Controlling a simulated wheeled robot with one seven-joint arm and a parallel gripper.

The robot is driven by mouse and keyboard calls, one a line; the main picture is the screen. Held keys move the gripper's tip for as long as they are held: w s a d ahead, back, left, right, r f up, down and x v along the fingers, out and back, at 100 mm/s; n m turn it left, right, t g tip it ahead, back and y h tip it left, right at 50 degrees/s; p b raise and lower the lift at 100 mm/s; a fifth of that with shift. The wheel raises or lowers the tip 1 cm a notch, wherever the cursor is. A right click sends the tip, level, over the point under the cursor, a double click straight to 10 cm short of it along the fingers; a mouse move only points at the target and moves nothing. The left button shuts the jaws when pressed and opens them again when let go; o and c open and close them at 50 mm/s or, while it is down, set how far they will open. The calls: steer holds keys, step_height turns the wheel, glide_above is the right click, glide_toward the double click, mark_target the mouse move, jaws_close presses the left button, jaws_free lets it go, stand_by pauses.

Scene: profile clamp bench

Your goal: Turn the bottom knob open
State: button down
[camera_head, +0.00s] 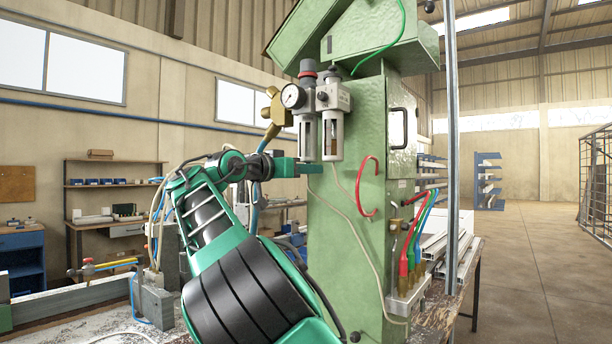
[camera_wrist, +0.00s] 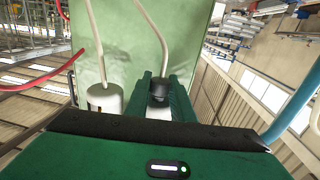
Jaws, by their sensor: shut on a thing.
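Two clear-bowled air units hang side by side on the green machine column (camera_head: 345,220): the left unit (camera_head: 308,135), with a gauge, and the right unit (camera_head: 332,135). My gripper (camera_head: 311,169) reaches in from the left, just under the left unit's bowl. In the wrist view its two green fingers (camera_wrist: 162,90) stand on either side of a small black knob (camera_wrist: 160,88) and are shut on it. A pale hose runs from the knob. Beside it is a white round bowl end (camera_wrist: 103,98) with its own hose, apart from the fingers. The knob is hidden in the head view.
A red hose (camera_head: 367,190) loops from the column to the right of the units. A gauge (camera_head: 293,96) and a brass fitting (camera_head: 277,108) sit left, above my wrist. A metal post (camera_head: 452,150) stands right. Pale hoses hang close below my fingers.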

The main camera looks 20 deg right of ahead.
steer(key=shift+w+a+r, duration=0.1)
steer(key=shift+a, duration=0.1)
steer(key=c, duration=1.5)
jaws_free()
steer(key=shift+c, duration=0.2)
steer(key=v, duration=1)
steer(key=shift+a, duration=0.3)
